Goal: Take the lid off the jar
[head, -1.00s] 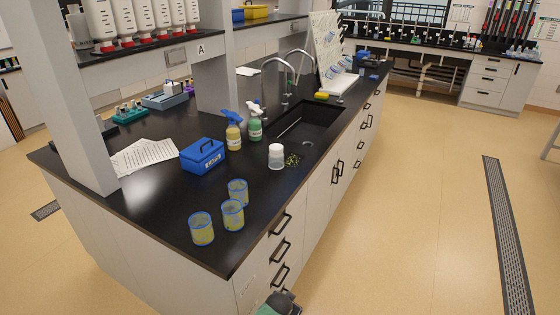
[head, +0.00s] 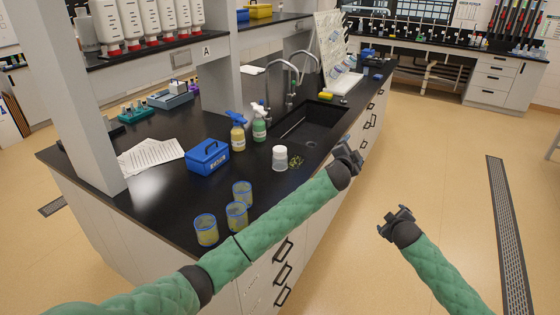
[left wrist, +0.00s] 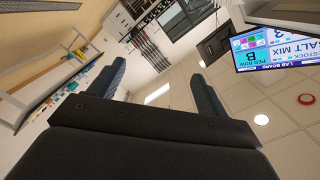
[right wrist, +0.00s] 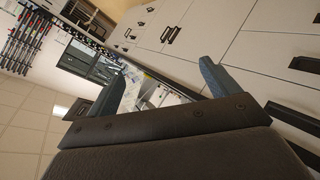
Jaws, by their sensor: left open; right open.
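The jar (head: 280,163) is a small clear container standing upright on the black counter, left of my left gripper. Its white lid (head: 280,151) sits on top of it. My left gripper (head: 350,152) is open and empty, off the counter's front edge near the sink. In the left wrist view its fingers (left wrist: 158,82) stand apart with nothing between them. My right gripper (head: 396,216) is open and empty over the floor, right of the counter. In the right wrist view its fingers (right wrist: 160,90) are also apart.
A blue box (head: 208,157), a yellow spray bottle (head: 238,137) and a green one (head: 259,128) stand left of the jar. Three blue-rimmed beakers (head: 206,230) stand nearer the front. The sink (head: 308,124) lies behind the jar. The floor (head: 440,175) at right is clear.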

